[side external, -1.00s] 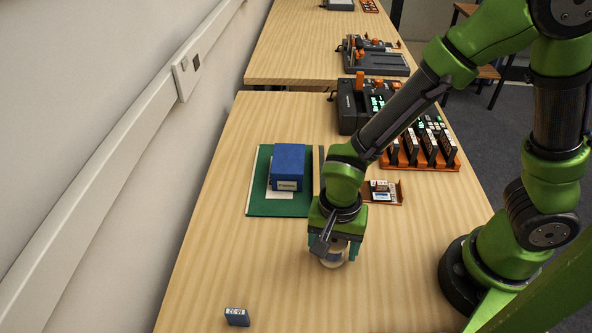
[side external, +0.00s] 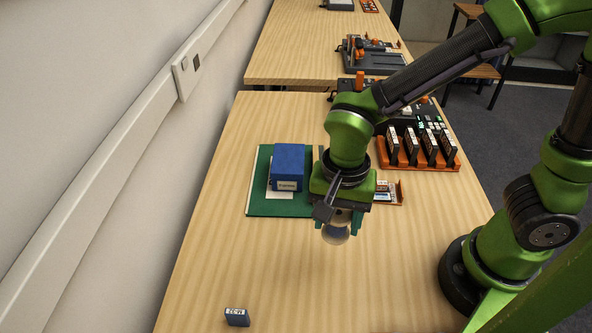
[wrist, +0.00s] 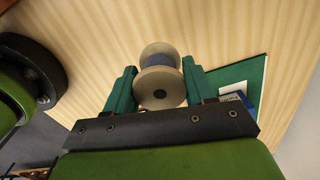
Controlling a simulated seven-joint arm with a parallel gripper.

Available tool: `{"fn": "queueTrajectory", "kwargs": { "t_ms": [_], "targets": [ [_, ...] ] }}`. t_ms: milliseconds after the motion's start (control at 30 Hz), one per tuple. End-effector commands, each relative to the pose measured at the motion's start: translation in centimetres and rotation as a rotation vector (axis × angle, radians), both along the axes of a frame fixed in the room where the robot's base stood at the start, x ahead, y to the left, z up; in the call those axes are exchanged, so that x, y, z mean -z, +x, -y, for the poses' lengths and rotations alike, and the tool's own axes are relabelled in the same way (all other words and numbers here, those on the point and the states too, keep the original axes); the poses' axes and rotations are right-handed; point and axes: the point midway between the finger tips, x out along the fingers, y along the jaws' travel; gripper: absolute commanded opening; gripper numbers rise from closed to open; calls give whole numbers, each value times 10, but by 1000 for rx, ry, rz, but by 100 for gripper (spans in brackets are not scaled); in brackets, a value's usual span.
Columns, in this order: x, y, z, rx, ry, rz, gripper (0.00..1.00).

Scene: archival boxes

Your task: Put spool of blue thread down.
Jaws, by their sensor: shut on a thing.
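The spool of blue thread (side external: 336,235) has pale round flanges with a dark blue winding between them. It is between the green fingers of my gripper (side external: 337,225), which is shut on it. In the wrist view the spool (wrist: 160,85) shows one flange and its dark centre hole facing the camera, with a finger on either side. In the side view it hangs over the bare wood of the table (side external: 270,270), in front of the green mat's right edge. I cannot tell its exact height above the table.
A blue box (side external: 288,165) sits on the green mat (side external: 262,205). A small blue labelled block (side external: 237,317) stands at the front left. An orange rack (side external: 440,162) with several dark upright pieces is at the right. The front middle of the table is clear.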

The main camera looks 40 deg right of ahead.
Motion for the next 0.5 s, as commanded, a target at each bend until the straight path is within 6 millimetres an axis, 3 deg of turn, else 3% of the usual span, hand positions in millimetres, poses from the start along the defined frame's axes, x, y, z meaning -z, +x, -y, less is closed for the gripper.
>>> {"fn": "queueTrajectory", "kwargs": {
  "t_ms": [100,267,500],
  "targets": [
    [-13,3,4,17,1,1,24],
    [-8,25,33,142,-3,-3,24],
    [13,92,113,508,-4,-2,24]
  ]
}}
